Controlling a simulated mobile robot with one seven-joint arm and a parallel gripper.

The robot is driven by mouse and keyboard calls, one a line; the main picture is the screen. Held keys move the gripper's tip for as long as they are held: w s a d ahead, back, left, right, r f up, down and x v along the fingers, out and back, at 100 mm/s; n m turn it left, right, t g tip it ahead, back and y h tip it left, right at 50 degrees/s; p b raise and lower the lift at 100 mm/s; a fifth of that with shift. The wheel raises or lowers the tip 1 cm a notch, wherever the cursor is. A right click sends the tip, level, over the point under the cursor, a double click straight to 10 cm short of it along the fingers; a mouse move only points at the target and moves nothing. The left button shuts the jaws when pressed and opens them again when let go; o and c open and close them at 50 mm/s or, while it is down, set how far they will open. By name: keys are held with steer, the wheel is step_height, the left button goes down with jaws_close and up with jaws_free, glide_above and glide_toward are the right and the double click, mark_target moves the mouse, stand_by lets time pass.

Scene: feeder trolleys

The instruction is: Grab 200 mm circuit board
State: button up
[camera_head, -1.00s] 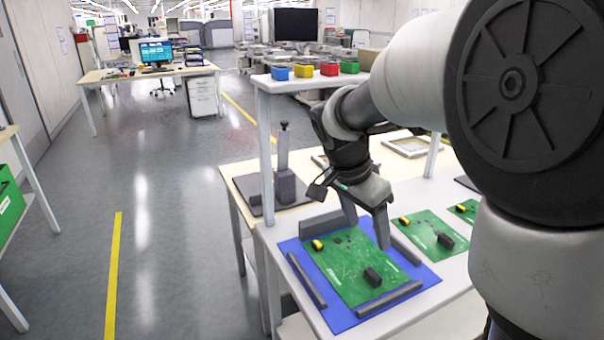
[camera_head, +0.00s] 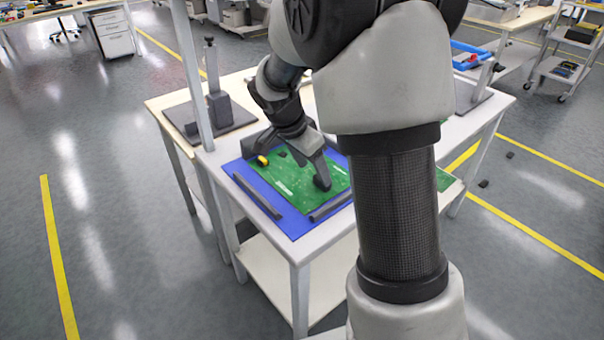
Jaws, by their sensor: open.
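A green circuit board (camera_head: 284,178) with a yellow part and dark components lies on a blue mat (camera_head: 297,226) on the white table. Dark bars stand on the mat along the board's sides. My gripper (camera_head: 288,160) is open and points down over the far part of the board, with a finger towards each side. I cannot tell whether the fingers touch the board. A second green board (camera_head: 445,180) shows only as a small piece to the right of my arm, which hides the rest. I cannot read the boards' sizes.
The white table (camera_head: 297,253) has a post (camera_head: 192,75) at its left and a lower shelf (camera_head: 262,272). A fixture with an upright column (camera_head: 216,98) stands on the table behind. Floor is free at left. A blue tray (camera_head: 470,54) is at the back right.

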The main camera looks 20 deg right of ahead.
mark_target(319, 180)
steer(key=b+x, duration=0.1)
steer(key=x, duration=0.4)
steer(key=shift+d, duration=0.25)
steer(key=shift+r, duration=0.15)
steer(key=c, duration=1.5)
